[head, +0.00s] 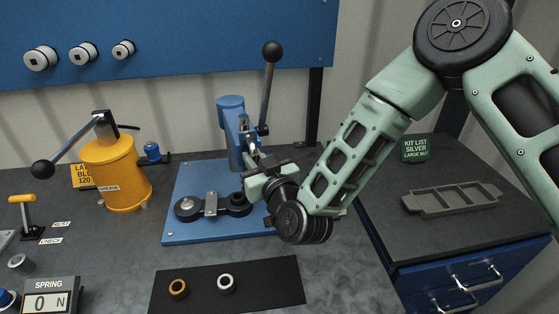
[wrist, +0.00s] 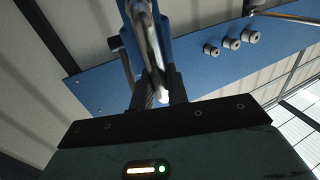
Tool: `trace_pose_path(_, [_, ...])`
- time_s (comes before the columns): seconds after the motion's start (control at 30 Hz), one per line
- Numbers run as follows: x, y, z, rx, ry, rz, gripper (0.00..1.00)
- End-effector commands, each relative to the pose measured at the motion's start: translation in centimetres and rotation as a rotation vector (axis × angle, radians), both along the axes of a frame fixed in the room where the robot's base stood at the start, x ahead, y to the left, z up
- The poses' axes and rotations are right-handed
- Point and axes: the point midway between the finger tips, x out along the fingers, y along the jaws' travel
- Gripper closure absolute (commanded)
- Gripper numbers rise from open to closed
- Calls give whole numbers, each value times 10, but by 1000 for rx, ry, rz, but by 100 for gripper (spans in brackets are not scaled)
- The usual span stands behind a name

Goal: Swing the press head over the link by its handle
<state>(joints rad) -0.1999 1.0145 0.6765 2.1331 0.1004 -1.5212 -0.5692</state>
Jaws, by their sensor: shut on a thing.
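The blue press (head: 232,115) stands at the back of a blue base plate (head: 185,235). A long lever with a black ball knob (head: 272,52) rises from its right side. A dark link (head: 187,208) with two round ends and a grey block across its middle lies on the plate, in front of the press. My gripper (head: 254,162) is beside the press's right front. In the wrist view, my gripper (wrist: 160,92) is shut on a silver rod-like handle (wrist: 150,45) that runs up toward the blue press body. My wrist hides part of the plate's right side.
An orange greaser (head: 115,172) with a long black-knobbed lever stands left of the plate. A black mat (head: 255,285) with two rings lies in front. A grey tray (head: 452,198) sits on the right bench. A blue wall panel (head: 180,35) hangs behind.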

Motion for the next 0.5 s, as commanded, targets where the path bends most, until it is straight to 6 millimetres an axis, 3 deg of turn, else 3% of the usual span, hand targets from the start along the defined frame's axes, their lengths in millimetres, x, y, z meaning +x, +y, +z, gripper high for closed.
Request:
trace_pose_path(0.2, [-10, 36, -1, 4, -3, 6, 100])
trace_pose_path(0.5, [-12, 53, 2, 4, -3, 3, 100])
